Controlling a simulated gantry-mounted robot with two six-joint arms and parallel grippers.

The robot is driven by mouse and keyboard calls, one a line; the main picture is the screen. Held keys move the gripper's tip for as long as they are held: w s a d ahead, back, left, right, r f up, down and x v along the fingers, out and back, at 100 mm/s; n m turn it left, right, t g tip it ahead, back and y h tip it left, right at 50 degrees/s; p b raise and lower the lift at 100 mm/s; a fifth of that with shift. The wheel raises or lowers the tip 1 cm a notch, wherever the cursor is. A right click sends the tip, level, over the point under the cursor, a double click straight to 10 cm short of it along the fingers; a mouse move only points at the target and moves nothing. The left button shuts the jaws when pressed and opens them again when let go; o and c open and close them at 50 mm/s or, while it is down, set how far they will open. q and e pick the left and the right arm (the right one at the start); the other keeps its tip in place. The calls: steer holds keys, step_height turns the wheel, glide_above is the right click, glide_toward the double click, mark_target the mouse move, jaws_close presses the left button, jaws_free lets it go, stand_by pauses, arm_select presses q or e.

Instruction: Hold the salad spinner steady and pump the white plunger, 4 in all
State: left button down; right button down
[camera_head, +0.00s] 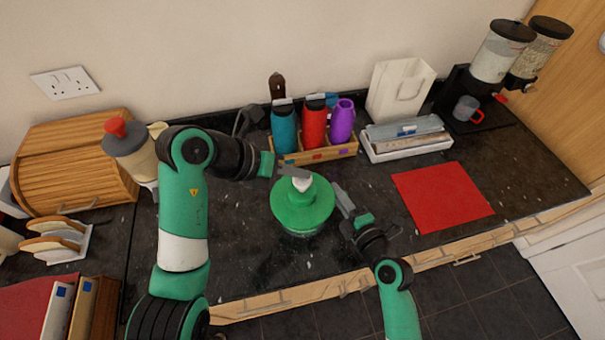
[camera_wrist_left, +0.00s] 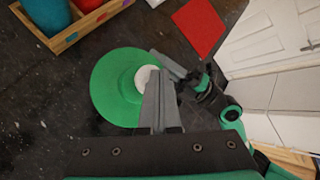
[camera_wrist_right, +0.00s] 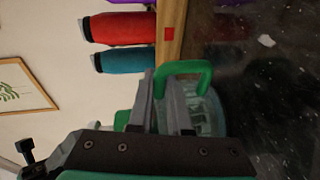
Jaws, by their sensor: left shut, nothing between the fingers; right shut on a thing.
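The salad spinner has a round green lid (camera_head: 287,211) and a clear bowl, and stands on the dark counter. Its white plunger (camera_head: 301,184) is at the lid's centre. My left gripper (camera_head: 293,171) is shut and empty, with its tips at the plunger; in the left wrist view they partly cover the plunger (camera_wrist_left: 144,76). I cannot tell whether they touch it. My right gripper (camera_head: 342,197) is on the spinner's right side. In the right wrist view it is shut on the spinner's green handle (camera_wrist_right: 187,68), in front of the clear bowl (camera_wrist_right: 212,115).
A wooden crate (camera_head: 330,154) with blue, red and purple bottles stands close behind the spinner. A red mat (camera_head: 442,196) lies to the right. A bread box (camera_head: 75,160) and a jug (camera_head: 135,155) stand left. The counter between spinner and mat is mostly clear.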

mark_target(298, 181)
arm_select(q)
steer(key=shift+f, duration=1.15)
stand_by(0.8)
steer(key=shift+r, duration=2)
steer(key=shift+r, duration=2.55)
arm_select(e)
steer(key=c, duration=0.8)
jaws_free()
steer(key=shift+o, duration=0.2)
steer(key=shift+s, duration=0.1)
